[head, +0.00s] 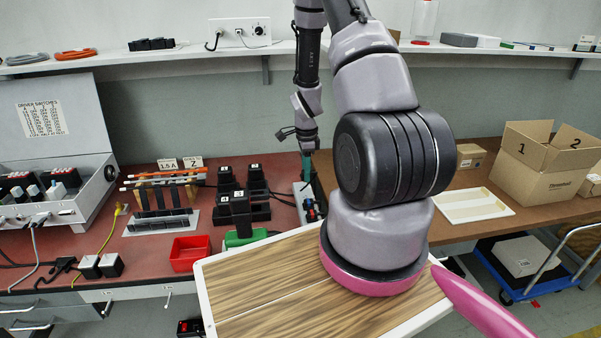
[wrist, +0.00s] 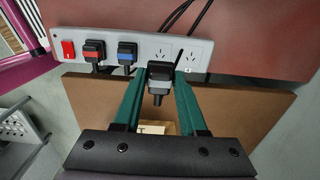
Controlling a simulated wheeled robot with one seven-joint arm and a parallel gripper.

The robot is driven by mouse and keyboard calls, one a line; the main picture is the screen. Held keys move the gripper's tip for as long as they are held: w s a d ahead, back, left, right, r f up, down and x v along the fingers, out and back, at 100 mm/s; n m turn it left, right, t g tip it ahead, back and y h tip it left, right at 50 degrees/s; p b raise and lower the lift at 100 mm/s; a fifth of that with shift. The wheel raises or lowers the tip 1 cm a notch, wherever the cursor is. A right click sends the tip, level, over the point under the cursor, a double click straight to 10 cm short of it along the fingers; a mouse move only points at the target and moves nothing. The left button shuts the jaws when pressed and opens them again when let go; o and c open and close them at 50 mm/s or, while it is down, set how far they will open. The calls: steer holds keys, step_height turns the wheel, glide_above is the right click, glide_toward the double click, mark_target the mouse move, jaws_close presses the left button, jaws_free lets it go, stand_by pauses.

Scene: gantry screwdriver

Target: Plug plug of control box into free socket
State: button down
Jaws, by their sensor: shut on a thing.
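A pale power strip (wrist: 221,53) runs across the wrist view, with a red switch at its left end. It holds a red-marked plug (wrist: 94,49) and a blue-marked plug (wrist: 127,51). A socket with bare slots (wrist: 195,55) shows at the right end. My gripper (wrist: 160,77) is shut on a dark plug with a grey body (wrist: 159,85), its teal fingers on either side. The plug overlaps the strip between the blue-marked plug and the bare socket; I cannot tell whether it is seated. In the head view the strip (head: 302,190) lies below my gripper (head: 305,168).
Black tools (head: 240,212) stand left of the strip on the red bench, near a red bin (head: 190,252). A wood-topped surface (head: 265,292) fills the front. A cardboard box (head: 545,168) and a white tray (head: 470,205) are on the right. Dark cables (wrist: 200,14) run behind the strip.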

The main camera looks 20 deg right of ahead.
steer(key=shift+a+f, duration=0.1)
steer(key=shift+f, duration=2.8)
steer(key=shift+f, duration=1.05)
steer(key=shift+c, duration=1.9)
jaws_free()
steer(key=shift+r, duration=2.75)
